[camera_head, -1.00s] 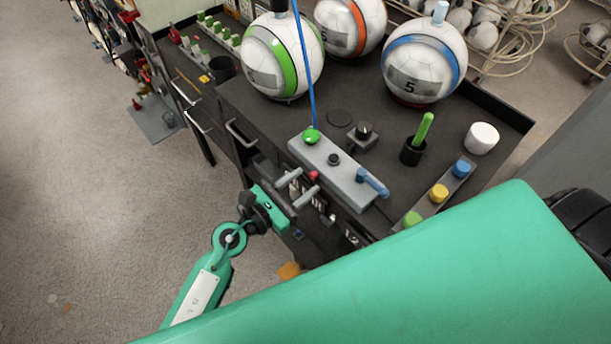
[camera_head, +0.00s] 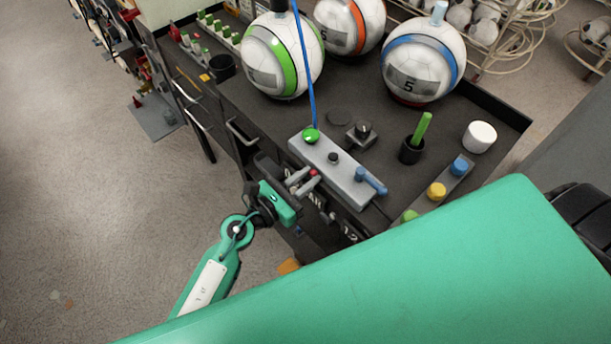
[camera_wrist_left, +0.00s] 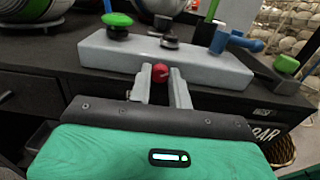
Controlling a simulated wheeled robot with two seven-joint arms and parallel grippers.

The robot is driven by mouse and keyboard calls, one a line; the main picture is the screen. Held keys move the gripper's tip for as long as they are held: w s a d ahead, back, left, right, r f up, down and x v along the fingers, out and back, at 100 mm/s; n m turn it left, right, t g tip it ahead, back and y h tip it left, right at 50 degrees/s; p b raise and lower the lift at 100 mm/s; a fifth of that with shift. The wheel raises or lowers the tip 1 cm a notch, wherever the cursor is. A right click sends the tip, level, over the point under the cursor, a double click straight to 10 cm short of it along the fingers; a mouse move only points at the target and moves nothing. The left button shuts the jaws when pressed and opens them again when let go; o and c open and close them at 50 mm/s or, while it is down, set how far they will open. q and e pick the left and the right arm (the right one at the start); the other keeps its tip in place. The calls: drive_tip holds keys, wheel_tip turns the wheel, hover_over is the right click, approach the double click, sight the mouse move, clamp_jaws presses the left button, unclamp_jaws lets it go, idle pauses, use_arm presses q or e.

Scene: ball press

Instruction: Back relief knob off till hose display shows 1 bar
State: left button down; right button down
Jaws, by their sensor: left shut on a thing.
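The small red knob (camera_head: 313,173), which I take to be the relief knob, sits on the front side of the grey valve block (camera_head: 345,178). My left gripper (camera_head: 306,182) reaches it from the front and is shut on it. In the left wrist view the red knob (camera_wrist_left: 160,73) shows between the tips of the two fingers (camera_wrist_left: 161,84). A pressure reading cannot be made out. My right gripper is not in view.
The block carries a green button (camera_head: 311,136), a black knob (camera_head: 333,158) and a blue lever (camera_head: 371,181). A blue hose (camera_head: 305,75) rises behind the green button. Balls, including a green-striped one (camera_head: 283,55), stand at the back. Open floor lies left of the cart.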

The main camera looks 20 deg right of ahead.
use_arm(q)
drive_tip(key=shift+r+n+p, duration=0.15)
drive_tip(key=shift+n+p, duration=0.3)
drive_tip(key=shift+n, duration=0.95)
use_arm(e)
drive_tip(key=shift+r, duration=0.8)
use_arm(q)
drive_tip(key=c, duration=1.3)
unclamp_jaws()
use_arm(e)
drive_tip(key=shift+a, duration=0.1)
use_arm(q)
drive_tip(key=shift+a+f, duration=0.1)
drive_tip(key=shift+f, duration=0.1)
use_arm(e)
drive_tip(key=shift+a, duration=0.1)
